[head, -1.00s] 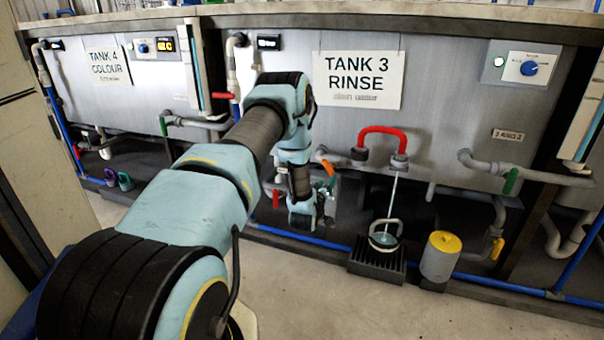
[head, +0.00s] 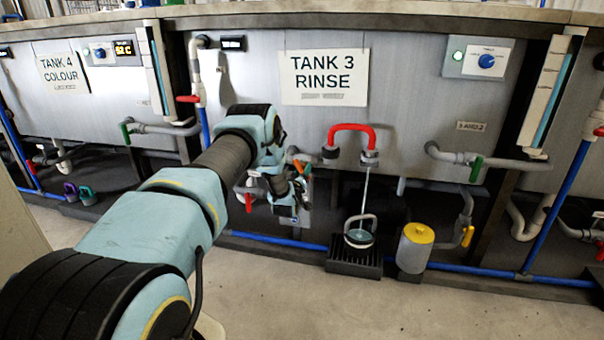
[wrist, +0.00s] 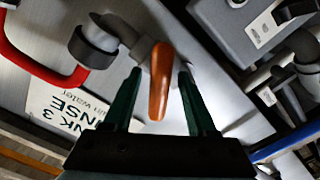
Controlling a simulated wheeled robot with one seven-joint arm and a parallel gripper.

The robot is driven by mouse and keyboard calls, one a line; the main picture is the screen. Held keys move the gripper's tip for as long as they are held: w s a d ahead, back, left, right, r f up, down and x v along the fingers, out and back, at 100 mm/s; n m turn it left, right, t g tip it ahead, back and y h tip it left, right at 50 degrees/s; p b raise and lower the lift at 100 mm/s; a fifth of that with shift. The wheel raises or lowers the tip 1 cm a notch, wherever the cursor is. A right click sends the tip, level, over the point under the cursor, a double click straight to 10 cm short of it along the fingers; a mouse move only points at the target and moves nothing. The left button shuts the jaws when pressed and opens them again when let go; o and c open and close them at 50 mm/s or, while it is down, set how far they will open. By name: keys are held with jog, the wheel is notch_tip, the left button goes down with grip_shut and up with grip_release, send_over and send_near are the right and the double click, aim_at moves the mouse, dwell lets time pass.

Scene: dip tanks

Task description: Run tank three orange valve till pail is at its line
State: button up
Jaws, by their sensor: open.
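The tank three orange valve handle (wrist: 159,85) sits between the two green fingers of my open gripper (wrist: 160,74) in the wrist view; I cannot tell whether either finger touches it. In the head view my gripper (head: 300,192) is beside the pipework under the Tank 3 sign (head: 325,77), partly hidden by my arm. A thin pale stream (head: 365,188) falls from the spout under the red hose (head: 351,128) into the small pail (head: 359,238). The pail stands upright with its bail raised. Its line and liquid level are too small to make out.
The pail stands on a black slatted stand (head: 354,264) on the floor. A grey can with a yellow lid (head: 415,249) stands just right of it. A blue pipe (head: 275,243) runs low along the tanks. The front floor is clear.

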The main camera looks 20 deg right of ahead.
grip_shut()
dwell(0.5)
